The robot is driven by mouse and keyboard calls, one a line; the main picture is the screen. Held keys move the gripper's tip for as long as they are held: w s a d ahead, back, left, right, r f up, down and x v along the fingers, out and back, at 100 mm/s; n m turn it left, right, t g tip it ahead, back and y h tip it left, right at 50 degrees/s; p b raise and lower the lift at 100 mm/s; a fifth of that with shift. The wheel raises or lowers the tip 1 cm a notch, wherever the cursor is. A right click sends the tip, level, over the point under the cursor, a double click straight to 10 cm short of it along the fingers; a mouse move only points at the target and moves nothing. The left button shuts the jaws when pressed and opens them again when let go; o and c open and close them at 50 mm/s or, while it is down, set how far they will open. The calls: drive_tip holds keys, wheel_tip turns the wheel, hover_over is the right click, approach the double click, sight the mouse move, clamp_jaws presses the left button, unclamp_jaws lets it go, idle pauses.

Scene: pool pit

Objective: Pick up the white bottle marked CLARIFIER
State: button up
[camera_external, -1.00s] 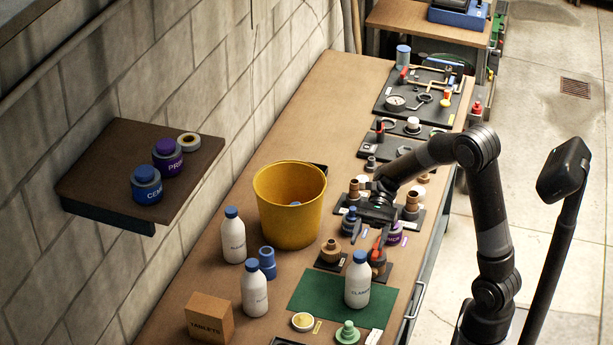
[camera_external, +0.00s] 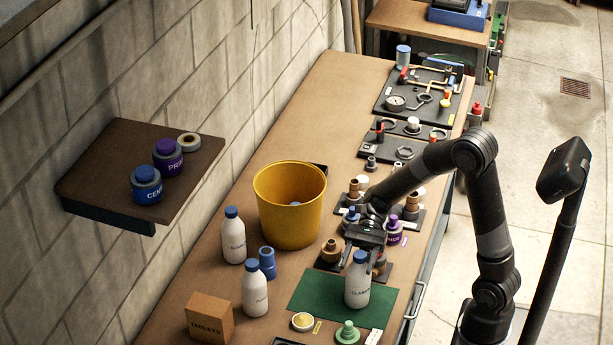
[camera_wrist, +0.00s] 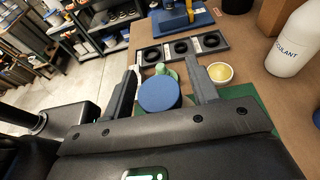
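A white bottle with a blue cap (camera_external: 357,289) stands upright on the green mat (camera_external: 312,292); its label is small but appears to begin "CLA". My gripper (camera_external: 360,256) is just above it, fingers pointing down. In the wrist view, my gripper (camera_wrist: 163,72) is open, with one finger on each side of the bottle's round blue cap (camera_wrist: 159,94). Gaps show between cap and fingers. The bottle's body is hidden below the cap in that view.
Two similar white bottles (camera_external: 232,240) (camera_external: 254,291) stand to the left; one reads "COULANT" in the wrist view (camera_wrist: 296,44). A yellow bucket (camera_external: 268,210) stands behind left. A green knobbed piece (camera_external: 347,333) and a yellow-topped jar (camera_external: 303,321) sit near the mat's front edge.

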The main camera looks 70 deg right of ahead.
clamp_jaws()
idle(0.3)
idle(0.3)
